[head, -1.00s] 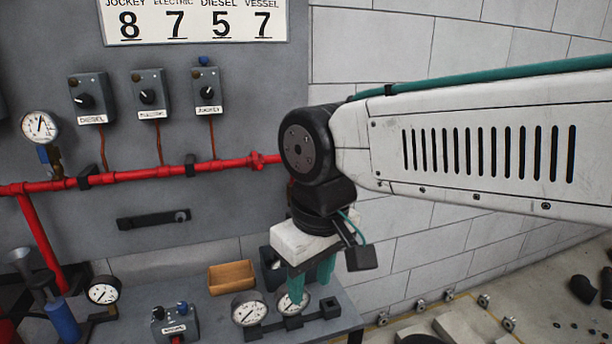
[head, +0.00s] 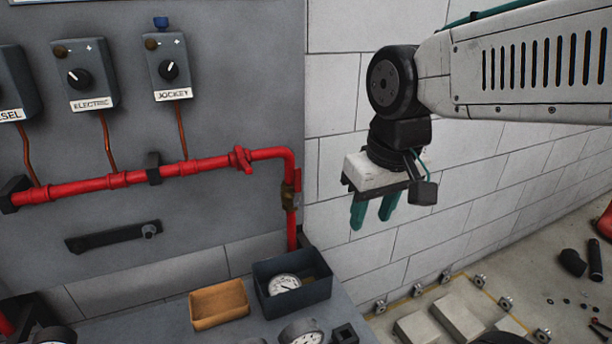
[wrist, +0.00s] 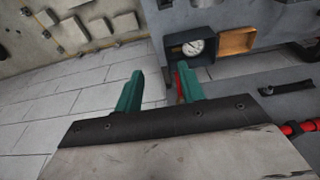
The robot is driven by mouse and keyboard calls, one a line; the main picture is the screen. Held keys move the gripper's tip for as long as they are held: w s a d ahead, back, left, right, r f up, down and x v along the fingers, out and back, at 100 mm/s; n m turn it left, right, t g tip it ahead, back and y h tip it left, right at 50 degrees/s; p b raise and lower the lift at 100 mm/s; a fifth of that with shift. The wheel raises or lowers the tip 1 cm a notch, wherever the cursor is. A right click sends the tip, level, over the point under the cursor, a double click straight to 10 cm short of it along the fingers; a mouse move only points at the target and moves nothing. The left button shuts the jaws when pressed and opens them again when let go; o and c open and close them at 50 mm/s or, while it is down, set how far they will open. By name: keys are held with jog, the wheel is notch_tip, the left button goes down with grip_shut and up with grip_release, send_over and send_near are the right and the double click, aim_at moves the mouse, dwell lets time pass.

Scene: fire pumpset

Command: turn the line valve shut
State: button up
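A red pipe (head: 110,182) runs along the grey panel and bends down at its right end. A small red cross-shaped fitting (head: 241,158) sits on the pipe before the bend. A brass-coloured valve body (head: 288,196) sits on the vertical stretch; I cannot make out its handle clearly. My gripper (head: 373,212) hangs to the right of that stretch in the picture, its teal fingers pointing down, apart and empty. In the wrist view the open gripper (wrist: 160,75) has part of the red pipe (wrist: 182,82) showing beside its right finger.
Below the pipe, a dark box (head: 300,303) with a gauge and a wooden tray (head: 219,304) stand on the grey bench. A black bar (head: 112,237) is fixed to the panel. A white block wall (head: 350,150) stands behind my gripper. Blocks lie on the floor at right.

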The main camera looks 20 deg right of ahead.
jog(key=t, duration=0.2)
send_near(297, 172)
jog(key=x, duration=0.5)
jog(key=shift+s+d+f, duration=0.1)
jog(key=shift+s, duration=0.05)
jog(key=shift+w+f, duration=0.25)
jog(key=x, duration=0.7)
jog(key=shift+w, duration=0.1)
grip_shut()
